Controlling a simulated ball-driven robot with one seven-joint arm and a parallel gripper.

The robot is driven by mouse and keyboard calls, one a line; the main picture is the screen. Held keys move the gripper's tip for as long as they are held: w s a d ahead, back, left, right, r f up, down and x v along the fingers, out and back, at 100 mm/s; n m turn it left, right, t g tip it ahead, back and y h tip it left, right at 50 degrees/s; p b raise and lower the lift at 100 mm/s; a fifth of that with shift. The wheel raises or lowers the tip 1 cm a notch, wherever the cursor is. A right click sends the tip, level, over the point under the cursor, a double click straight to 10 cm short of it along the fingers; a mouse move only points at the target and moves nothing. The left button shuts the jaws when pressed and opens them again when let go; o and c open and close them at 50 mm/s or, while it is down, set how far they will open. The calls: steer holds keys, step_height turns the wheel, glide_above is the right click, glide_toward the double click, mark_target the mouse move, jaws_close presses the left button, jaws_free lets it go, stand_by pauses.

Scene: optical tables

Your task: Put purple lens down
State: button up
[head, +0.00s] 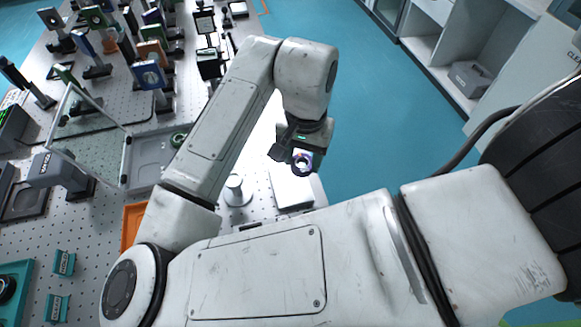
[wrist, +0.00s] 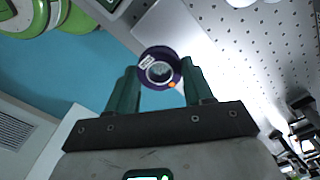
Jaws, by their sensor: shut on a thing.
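The purple lens (wrist: 160,69) is a short round piece with a purple rim, a clear centre, a small white label and an orange dot. My gripper (wrist: 160,80) is shut on it, with one dark green finger on each side. In the head view, my gripper (head: 297,147) hangs at the end of my bent arm, and the lens (head: 302,162) shows just under it. The lens appears held in the air near the right edge of the optical table (head: 262,207). My own arm hides part of the table.
A flat white box (head: 291,189) lies near the table edge below my gripper, beside a white cylinder on a round base (head: 236,190). A grey tray (head: 147,160) and an orange tray (head: 132,222) lie further left. Several mounted optics crowd the upper left. Blue floor (head: 390,110) is clear on the right.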

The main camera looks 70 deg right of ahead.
mark_target(290, 178)
steer(key=w+f, duration=0.3)
steer(key=shift+d+f, duration=0.15)
steer(key=shift+f, duration=1.7)
steer(key=shift+f, duration=0.15)
steer(key=o, duration=1)
steer(key=shift+o, duration=0.2)
step_height(290, 178, up, 12)
steer(key=shift+r, duration=0.2)
